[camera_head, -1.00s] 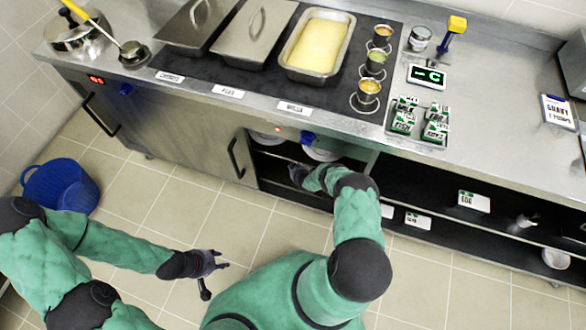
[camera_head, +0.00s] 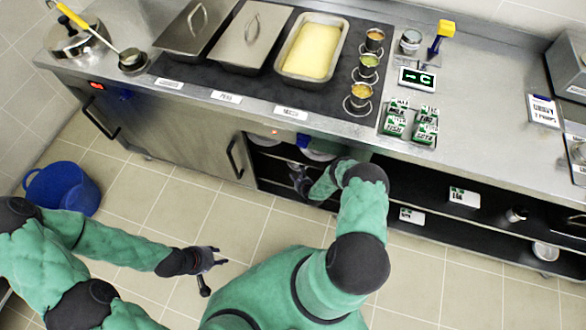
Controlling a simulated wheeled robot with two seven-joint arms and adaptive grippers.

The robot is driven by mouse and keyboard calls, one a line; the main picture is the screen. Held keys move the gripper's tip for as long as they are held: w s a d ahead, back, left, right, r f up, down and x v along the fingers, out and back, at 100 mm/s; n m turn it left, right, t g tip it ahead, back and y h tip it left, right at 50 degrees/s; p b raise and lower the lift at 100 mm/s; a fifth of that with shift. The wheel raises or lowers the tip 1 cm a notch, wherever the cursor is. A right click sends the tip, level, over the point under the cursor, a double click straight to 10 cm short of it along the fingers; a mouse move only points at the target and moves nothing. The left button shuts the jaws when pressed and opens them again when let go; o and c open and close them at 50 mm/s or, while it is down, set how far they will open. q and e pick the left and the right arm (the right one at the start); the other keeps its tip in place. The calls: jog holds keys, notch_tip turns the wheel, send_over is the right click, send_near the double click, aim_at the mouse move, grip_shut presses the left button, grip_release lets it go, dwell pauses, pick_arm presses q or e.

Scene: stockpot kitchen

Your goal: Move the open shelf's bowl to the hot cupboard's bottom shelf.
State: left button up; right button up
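A white bowl (camera_head: 545,251) sits at the right end of the open shelf's lower level, under the counter. The hot cupboard (camera_head: 190,140) is left of the open shelf, and its right part stands open. White dishes (camera_head: 318,154) show on its upper shelf, partly cut off by the counter edge. My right gripper (camera_head: 301,180) is at the cupboard's opening, below those dishes and far left of the bowl. It is small and dark there, and I cannot tell its finger state. My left gripper (camera_head: 212,270) is open and empty above the floor tiles.
The cupboard door (camera_head: 222,155) with a dark handle is left of the opening. The open shelf (camera_head: 430,185) holds labelled white boxes (camera_head: 463,197) and a small cup (camera_head: 516,214). A blue tub (camera_head: 62,187) stands on the floor at left. The counter carries pans and cartons.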

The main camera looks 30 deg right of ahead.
jog(key=s+p, duration=0.1)
jog(key=s, duration=0.6)
jog(key=shift+s+a, duration=0.25)
jog(key=shift+a, duration=0.2)
dwell(0.9)
